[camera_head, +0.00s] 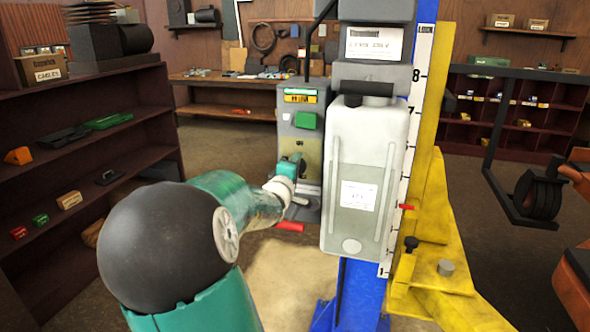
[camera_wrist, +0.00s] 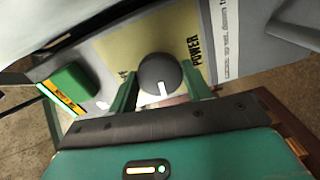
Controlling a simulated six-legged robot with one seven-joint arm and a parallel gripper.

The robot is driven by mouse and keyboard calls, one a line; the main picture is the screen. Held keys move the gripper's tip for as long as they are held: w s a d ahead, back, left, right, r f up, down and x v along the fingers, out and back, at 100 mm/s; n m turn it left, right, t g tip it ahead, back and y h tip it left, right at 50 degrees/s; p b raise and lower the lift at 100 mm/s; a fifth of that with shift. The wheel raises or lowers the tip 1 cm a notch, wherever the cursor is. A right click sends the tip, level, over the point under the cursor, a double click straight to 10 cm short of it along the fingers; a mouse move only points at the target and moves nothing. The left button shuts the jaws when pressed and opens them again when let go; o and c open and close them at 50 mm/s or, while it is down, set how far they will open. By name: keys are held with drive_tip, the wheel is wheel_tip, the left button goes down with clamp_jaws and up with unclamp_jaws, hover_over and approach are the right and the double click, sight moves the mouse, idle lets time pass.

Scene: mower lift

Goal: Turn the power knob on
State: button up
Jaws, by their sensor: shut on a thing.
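The power knob (camera_wrist: 160,80) is a round dark grey dial with a white pointer mark, seen in the wrist view on a yellowish panel lettered POWER (camera_wrist: 192,50). The pointer is toward the bottom of the wrist picture. My gripper (camera_wrist: 162,88) has its two green fingers on either side of the knob, shut on it. In the head view, my gripper (camera_head: 290,168) is at the front of the grey control box (camera_head: 306,103); my own wrist hides the knob there.
A green block (camera_wrist: 74,86) sits on the panel beside the knob; it also shows in the head view (camera_head: 306,120). A red handle (camera_head: 290,226) is below my wrist. A translucent tank (camera_head: 365,150) and yellow lift frame (camera_head: 435,240) stand close to the right. Shelves (camera_head: 90,150) stand left.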

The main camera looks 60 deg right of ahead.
drive_tip(key=shift+n, duration=0.7)
drive_tip(key=o, duration=1)
drive_tip(key=shift+c, duration=0.2)
drive_tip(key=shift+a, duration=0.15)
drive_tip(key=s+a, duration=0.2)
drive_tip(key=a, duration=1.1)
drive_tip(key=shift+a, duration=0.2)
